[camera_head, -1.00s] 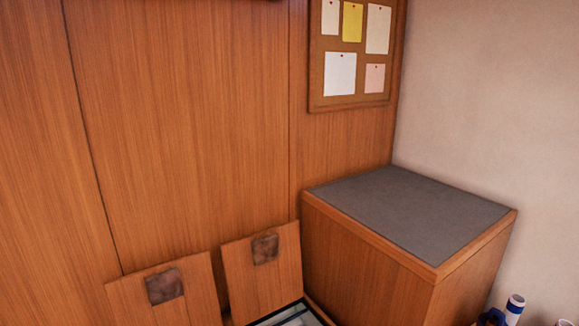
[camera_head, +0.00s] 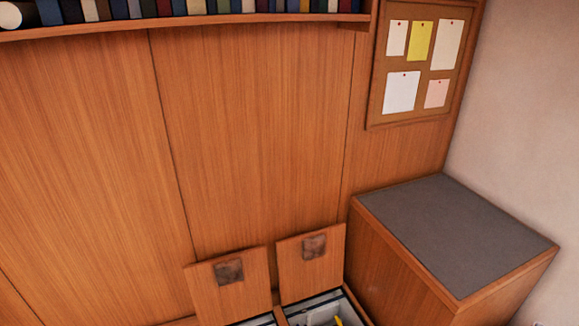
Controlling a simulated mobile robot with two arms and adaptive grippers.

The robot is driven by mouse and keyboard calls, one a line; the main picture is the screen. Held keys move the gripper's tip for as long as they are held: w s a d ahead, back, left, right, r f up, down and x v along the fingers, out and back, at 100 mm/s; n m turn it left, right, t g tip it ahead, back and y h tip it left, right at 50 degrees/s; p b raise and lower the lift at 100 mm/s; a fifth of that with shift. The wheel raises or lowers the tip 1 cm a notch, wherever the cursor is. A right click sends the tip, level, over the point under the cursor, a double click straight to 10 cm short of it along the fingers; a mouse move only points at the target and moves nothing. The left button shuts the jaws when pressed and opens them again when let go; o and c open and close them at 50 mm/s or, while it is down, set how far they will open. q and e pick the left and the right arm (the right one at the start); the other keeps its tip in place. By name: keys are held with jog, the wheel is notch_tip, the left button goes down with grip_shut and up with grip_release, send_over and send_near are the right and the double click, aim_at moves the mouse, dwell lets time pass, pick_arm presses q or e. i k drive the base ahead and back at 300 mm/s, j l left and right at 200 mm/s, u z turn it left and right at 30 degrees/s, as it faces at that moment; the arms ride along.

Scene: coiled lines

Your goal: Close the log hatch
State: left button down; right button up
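Two wooden hatch lids stand raised, leaning back near the panelled wall. The left lid (camera_head: 245,288) and the right lid (camera_head: 295,276) each have a dark brownish square patch near the top edge. Below the right lid, an open compartment (camera_head: 322,312) shows a pale interior with a small yellow item in it. A strip of another opening shows under the left lid. The frames do not show which lid is the log hatch. Neither of my grippers is in view.
A wooden cabinet with a grey top (camera_head: 455,230) stands right of the open lids. A shelf of books (camera_head: 190,20) runs along the wall above. A corkboard (camera_head: 419,107) with pinned notes hangs at the upper right.

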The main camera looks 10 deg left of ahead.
aim_at(224, 291)
jog(key=k+l+u, duration=0.1)
jog(key=u, duration=0.25)
jog(key=k+l+u, duration=0.1)
jog(key=u, duration=0.3)
jog(key=k+u, duration=0.2)
jog(key=u, duration=0.15)
